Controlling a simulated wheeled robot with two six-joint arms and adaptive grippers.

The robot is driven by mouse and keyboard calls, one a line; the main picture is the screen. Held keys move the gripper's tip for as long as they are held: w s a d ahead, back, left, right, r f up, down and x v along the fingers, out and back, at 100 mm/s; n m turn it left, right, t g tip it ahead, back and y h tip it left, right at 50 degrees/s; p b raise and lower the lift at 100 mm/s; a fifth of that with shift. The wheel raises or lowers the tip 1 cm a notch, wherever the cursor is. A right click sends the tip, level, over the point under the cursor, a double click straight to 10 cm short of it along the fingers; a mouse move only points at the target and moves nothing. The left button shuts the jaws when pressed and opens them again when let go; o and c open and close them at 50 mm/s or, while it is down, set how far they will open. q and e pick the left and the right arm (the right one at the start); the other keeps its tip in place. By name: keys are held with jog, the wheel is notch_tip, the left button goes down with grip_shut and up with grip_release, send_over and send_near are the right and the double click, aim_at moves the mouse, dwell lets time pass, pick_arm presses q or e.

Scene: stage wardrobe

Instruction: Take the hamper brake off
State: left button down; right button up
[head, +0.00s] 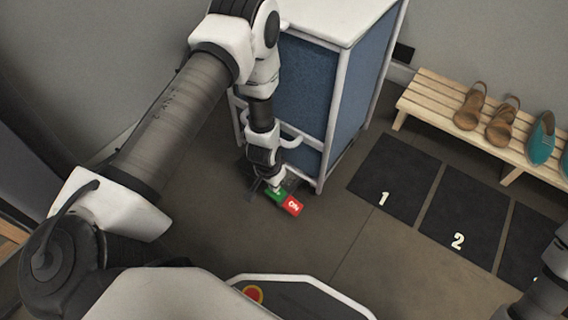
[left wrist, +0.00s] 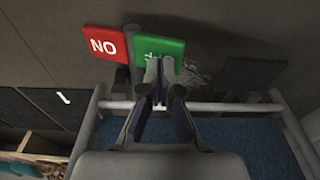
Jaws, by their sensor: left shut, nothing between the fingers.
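The hamper (head: 306,84) has blue fabric sides in a white frame with a white top. Its brake pedal shows low at the near corner, with a red pad (head: 292,206) marked ON and a green pad (head: 277,194) beside it. In the left wrist view the red pad (left wrist: 104,43) and the green pad (left wrist: 158,46) sit side by side. My left gripper (head: 275,188) points down with its fingers together and empty. Its fingertips (left wrist: 160,66) overlap the green pad's edge and hide part of its marking; I cannot tell if they touch it.
Dark floor mats numbered 1 (head: 390,178) and 2 (head: 462,216) lie right of the hamper. A slatted wooden bench (head: 437,92) with brown sandals (head: 471,106) and teal shoes (head: 541,136) stands beyond. The floor in front of the pedal is clear. Part of my right arm shows at the right edge.

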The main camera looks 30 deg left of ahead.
pick_arm(q)
jog(key=shift+f+b, duration=0.8)
jog(key=shift+f, duration=0.4)
dwell(0.4)
notch_tip(320, 180, up, 7)
jog(key=p, duration=0.7)
jog(key=shift+r+p, duration=0.2)
jog(key=shift+p, duration=0.1)
jog(key=s+d+r+g+p, duration=0.15)
jog(key=s+r, duration=0.25)
jog(key=s, duration=0.7)
jog(key=s+d+r+g+p, duration=0.1)
jog(key=s+d+r+p, duration=0.15)
jog(key=s, duration=0.85)
notch_tip(320, 180, up, 39)
jog(key=w+n+p, duration=0.1)
jog(key=p, duration=3.6)
jog(key=shift+w+f+t, duration=0.15)
jog(key=shift+t, duration=0.2)
